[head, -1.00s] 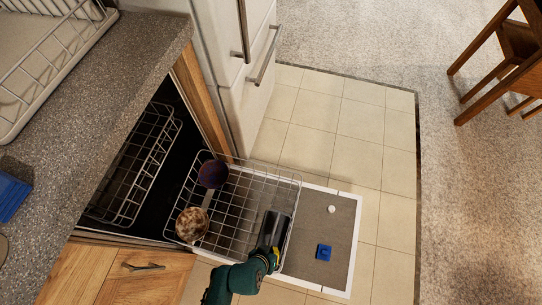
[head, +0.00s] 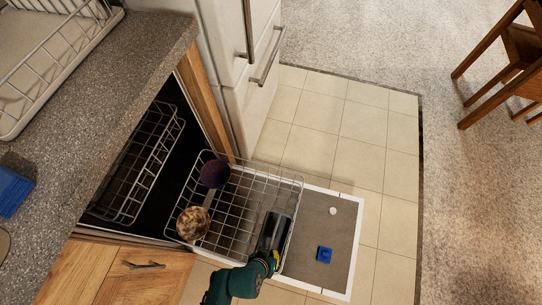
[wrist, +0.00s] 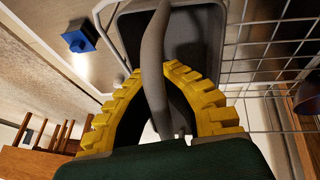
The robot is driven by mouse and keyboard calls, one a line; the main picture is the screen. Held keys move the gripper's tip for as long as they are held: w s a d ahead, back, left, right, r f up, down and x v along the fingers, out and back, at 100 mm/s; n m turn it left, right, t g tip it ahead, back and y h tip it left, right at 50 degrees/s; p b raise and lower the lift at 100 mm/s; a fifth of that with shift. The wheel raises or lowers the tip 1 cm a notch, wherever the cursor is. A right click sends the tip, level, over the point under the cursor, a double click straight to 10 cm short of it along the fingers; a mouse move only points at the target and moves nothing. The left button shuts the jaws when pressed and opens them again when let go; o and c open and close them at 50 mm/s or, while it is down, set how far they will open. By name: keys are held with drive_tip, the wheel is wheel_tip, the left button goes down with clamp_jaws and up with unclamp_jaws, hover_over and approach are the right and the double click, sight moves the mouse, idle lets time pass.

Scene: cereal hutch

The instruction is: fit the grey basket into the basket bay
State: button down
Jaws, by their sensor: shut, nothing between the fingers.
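The grey basket (head: 286,200) is at the right end of the pulled-out wire rack (head: 238,235), beside the rack's side wires. In the wrist view the basket (wrist: 205,35) lies beyond the fingers, with its curved grey handle crossing in front of them. My gripper (head: 270,240) is low over the basket's near end. Its yellow fingers (wrist: 153,72) are shut beside the handle; the handle hides part of the fingertips. The basket's underside is hidden, and I cannot tell the bay's outline or whether the basket is seated in it.
A purple bowl (head: 215,173) and a brown patterned bowl (head: 193,223) sit in the rack's left part. The lowered dishwasher door (head: 340,235) carries a blue block (head: 323,254) and a white disc (head: 332,211). The counter (head: 90,130) overhangs at left; tiled floor (head: 355,160) is clear.

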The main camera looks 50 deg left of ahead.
drive_tip(key=shift+s+d+f, duration=0.1)
drive_tip(key=shift+s+f, duration=0.05)
drive_tip(key=shift+s, duration=0.05)
idle(0.4)
drive_tip(key=c, duration=1.4)
unclamp_jaws()
drive_tip(key=shift+c, duration=0.2)
drive_tip(key=v, duration=1.2)
